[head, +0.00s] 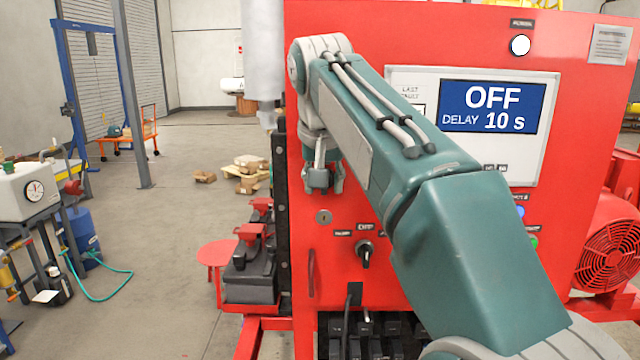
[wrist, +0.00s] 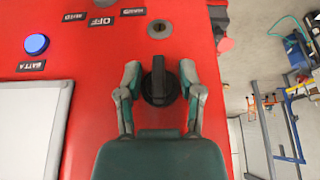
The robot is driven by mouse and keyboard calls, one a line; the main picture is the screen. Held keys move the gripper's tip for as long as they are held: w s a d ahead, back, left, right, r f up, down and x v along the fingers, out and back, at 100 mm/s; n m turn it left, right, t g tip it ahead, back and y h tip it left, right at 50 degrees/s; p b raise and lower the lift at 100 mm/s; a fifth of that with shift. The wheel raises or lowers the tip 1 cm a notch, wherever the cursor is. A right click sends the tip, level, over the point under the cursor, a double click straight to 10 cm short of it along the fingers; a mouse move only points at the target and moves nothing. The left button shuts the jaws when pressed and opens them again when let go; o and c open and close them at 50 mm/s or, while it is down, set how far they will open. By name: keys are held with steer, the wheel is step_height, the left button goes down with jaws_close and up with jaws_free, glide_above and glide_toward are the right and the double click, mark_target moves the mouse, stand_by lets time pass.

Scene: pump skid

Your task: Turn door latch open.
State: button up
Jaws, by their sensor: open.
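The door latch (wrist: 160,86) is a black knob with a raised grip bar on the red cabinet door (wrist: 95,110). In the wrist view its bar runs up and down the picture. My gripper (wrist: 159,71) is open, with one finger on each side of the latch. Whether the fingers touch the latch I cannot tell. In the head view my gripper (head: 322,178) is at the left part of the red door (head: 450,40) and hides the latch. A round key lock (head: 323,216) shows just below it, and also in the wrist view (wrist: 160,29).
A black selector knob (head: 365,253) sits lower right of the lock, and a red handle (head: 311,273) lower left. The display panel (head: 493,106) is partly behind my arm. Black batteries (head: 250,270) stand left of the cabinet.

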steer(key=shift+d, duration=0.1)
steer(key=v, duration=0.7)
steer(key=shift+r, duration=0.15)
stand_by(0.4)
steer(key=s+d+f, duration=0.8)
steer(key=d+f, duration=0.1)
steer(key=s+d+f, duration=0.2)
steer(key=s+f, duration=0.5)
steer(key=f, duration=0.4)
steer(key=s+d+f+t, duration=0.1)
steer(key=s+d+f, duration=0.2)
steer(key=s+f, duration=0.5)
step_height(320, 180, down, 3)
steer(key=shift+d+f, duration=0.1)
steer(key=shift+d, duration=0.05)
